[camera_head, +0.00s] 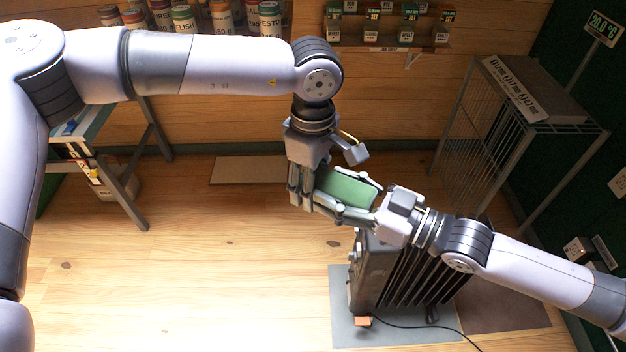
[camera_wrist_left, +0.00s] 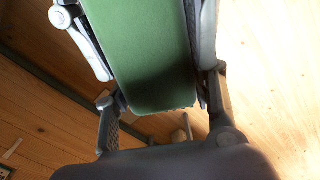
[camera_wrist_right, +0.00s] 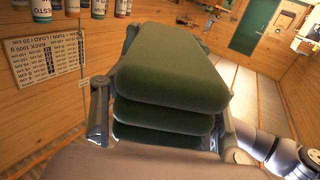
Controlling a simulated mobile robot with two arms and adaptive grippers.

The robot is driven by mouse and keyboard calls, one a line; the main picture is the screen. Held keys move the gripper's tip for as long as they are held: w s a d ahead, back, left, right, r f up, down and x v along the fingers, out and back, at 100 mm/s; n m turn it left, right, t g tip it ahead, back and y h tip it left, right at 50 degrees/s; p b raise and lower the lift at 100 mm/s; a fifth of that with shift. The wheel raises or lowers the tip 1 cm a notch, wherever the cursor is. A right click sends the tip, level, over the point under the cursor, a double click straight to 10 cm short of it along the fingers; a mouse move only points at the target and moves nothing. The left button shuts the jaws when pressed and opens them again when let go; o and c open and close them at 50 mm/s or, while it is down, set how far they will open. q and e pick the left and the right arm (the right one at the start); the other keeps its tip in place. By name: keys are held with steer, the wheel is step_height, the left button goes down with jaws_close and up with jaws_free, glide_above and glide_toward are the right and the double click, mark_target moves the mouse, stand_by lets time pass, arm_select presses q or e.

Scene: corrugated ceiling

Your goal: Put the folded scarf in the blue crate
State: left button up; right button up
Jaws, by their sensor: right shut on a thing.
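The folded scarf (camera_head: 348,188) is a thick green bundle held in the air at the middle of the head view. My right gripper (camera_head: 352,198) is shut on it from the right; the right wrist view shows its stacked folds (camera_wrist_right: 170,80) between the fingers. My left gripper (camera_head: 328,174) comes down from above at the scarf's far end. In the left wrist view its fingers stand apart on either side of the scarf (camera_wrist_left: 145,50), with some gap. I cannot make out a blue crate in any view.
A dark radiator (camera_head: 385,270) stands on a grey mat (camera_head: 350,325) below the grippers, with a cable on the floor. A wire rack (camera_head: 500,150) is at the right, a table (camera_head: 125,185) at the left. Shelves with jars (camera_head: 185,18) line the back wall.

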arm_select(q)
steer(key=c, duration=0.7)
steer(key=shift+o, duration=0.2)
arm_select(e)
steer(key=o, duration=1.3)
